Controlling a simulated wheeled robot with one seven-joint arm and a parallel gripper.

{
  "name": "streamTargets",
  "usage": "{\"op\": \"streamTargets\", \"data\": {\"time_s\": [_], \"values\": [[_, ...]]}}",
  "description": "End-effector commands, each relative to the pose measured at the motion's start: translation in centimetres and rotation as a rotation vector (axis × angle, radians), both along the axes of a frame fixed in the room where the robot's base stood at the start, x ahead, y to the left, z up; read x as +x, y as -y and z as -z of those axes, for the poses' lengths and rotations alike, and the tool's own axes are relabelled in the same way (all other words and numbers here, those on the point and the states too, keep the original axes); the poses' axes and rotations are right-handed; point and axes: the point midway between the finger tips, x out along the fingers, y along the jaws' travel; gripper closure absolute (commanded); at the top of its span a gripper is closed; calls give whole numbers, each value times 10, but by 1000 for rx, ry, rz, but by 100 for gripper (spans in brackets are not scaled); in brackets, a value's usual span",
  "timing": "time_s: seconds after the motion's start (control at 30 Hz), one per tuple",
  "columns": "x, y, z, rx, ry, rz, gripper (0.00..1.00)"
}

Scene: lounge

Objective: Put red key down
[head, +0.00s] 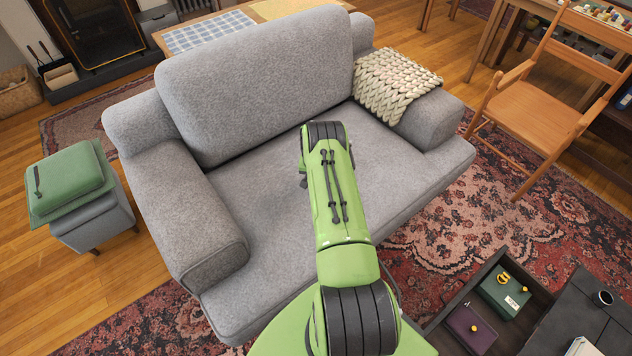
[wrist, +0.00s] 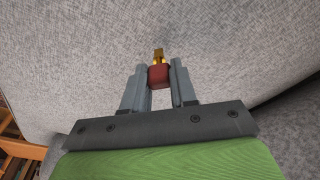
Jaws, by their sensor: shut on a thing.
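The red key (wrist: 159,77) shows in the wrist view, with a red head and a gold-coloured shaft pointing away from me. My gripper (wrist: 160,72) is shut on its red head, one grey finger on each side. Grey sofa fabric (wrist: 70,60) fills the view behind the key; I cannot tell whether the key touches it. In the head view my green arm reaches over the seat of the grey sofa (head: 255,215). It hides my gripper and the key there.
A cream knitted throw (head: 395,85) lies over the sofa's right arm. A green cushion (head: 68,182) is on a grey stool at left. A dark tray (head: 450,315) with boxes and small yellow items is at lower right. A wooden chair (head: 545,95) stands at right.

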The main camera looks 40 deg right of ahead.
Motion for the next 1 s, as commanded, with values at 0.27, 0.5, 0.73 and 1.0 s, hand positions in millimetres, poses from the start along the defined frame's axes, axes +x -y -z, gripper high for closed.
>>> {"op": "streamTargets", "data": {"time_s": [0.27, 0.5, 0.73, 1.0], "values": [[0, 0, 15, 0, 0, -1, 100], [0, 0, 18, 0, 0, -1, 62], [0, 0, 17, 0, 0, -1, 48], [0, -1, 1, 0, 1, -1, 48]]}}
